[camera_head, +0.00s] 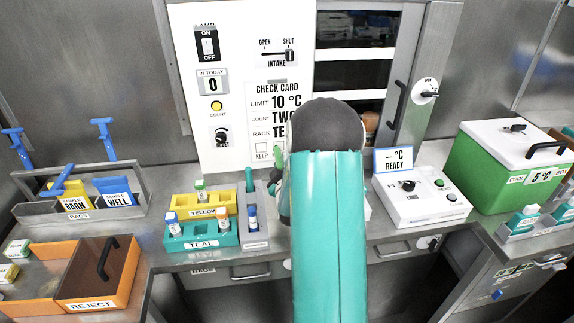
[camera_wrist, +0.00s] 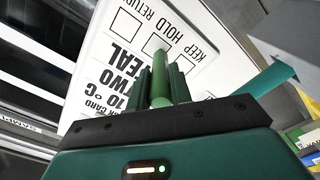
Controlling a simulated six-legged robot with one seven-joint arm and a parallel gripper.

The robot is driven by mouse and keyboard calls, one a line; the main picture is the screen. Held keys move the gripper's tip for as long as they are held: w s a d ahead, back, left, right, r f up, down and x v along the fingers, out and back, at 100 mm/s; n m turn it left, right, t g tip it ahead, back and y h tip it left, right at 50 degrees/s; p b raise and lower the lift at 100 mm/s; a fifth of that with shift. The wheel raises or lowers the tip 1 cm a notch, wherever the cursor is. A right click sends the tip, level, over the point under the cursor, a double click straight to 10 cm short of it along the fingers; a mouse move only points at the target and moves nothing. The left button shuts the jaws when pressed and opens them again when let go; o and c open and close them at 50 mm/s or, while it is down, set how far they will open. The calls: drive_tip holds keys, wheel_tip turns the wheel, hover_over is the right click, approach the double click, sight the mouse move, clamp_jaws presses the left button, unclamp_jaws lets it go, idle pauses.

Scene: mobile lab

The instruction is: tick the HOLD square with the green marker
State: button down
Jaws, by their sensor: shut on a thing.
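The check card (camera_head: 262,103) is on the white panel and shows its KEEP square at the lower left; my arm hides the HOLD square in the head view. In the wrist view the card (camera_wrist: 100,75) appears upside down with a row of three squares. My gripper (camera_wrist: 161,75) is shut on the green marker (camera_wrist: 159,82), which points toward the card. The marker's tip overlaps the near edge of the middle square, the HOLD square (camera_wrist: 153,44). I cannot tell whether the tip touches the card. The marker (camera_head: 275,154) also shows beside my arm in the head view.
A teal rack (camera_head: 200,243) and a yellow rack (camera_head: 205,208) with vials stand below the panel. A grey holder (camera_head: 255,240) with a vial is beside them. The READY device (camera_head: 425,203) and green cool box (camera_head: 495,180) stand right. An orange reject box (camera_head: 95,268) is left.

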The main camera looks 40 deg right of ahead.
drive_tip(key=shift+w+a, duration=0.35)
drive_tip(key=shift+a, duration=0.05)
drive_tip(key=shift+s+a, duration=0.1)
drive_tip(key=shift+v, duration=2.9)
drive_tip(key=shift+s+a, duration=0.1)
drive_tip(key=v, duration=0.2)
drive_tip(key=shift+s+a, duration=0.2)
drive_tip(key=shift+s, duration=0.1)
drive_tip(key=shift+w, duration=0.1)
drive_tip(key=shift+x, duration=3.4)
